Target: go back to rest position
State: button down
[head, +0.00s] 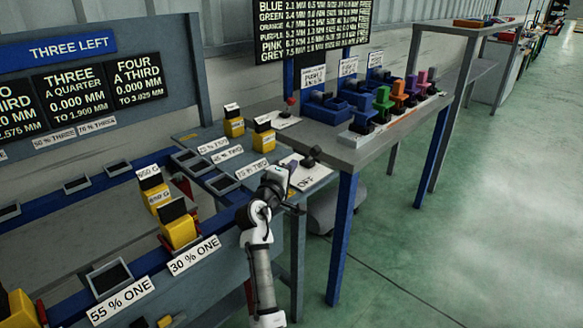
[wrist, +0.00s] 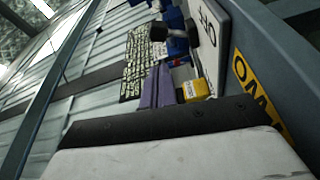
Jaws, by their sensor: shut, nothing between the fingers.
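My gripper (head: 279,178) is at the end of my white and black arm, near the middle of the head view. It is shut and empty. It is beside the white OFF plate (head: 304,176), at the near end of the grey bench; whether it touches the plate cannot be told. The black lever knob (head: 313,154) stands just beyond it.
A grey table (head: 352,153) with blue bins and several coloured parts stands to the right. Yellow blocks, including one (head: 180,228), sit along the blue-edged chassis at left. A yellow block (wrist: 194,90) shows in the wrist view. Green floor (head: 450,230) at right is clear.

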jog(key=shift+s+a, duration=0.15)
jog(key=shift+s, duration=0.05)
jog(key=shift+f, duration=0.1)
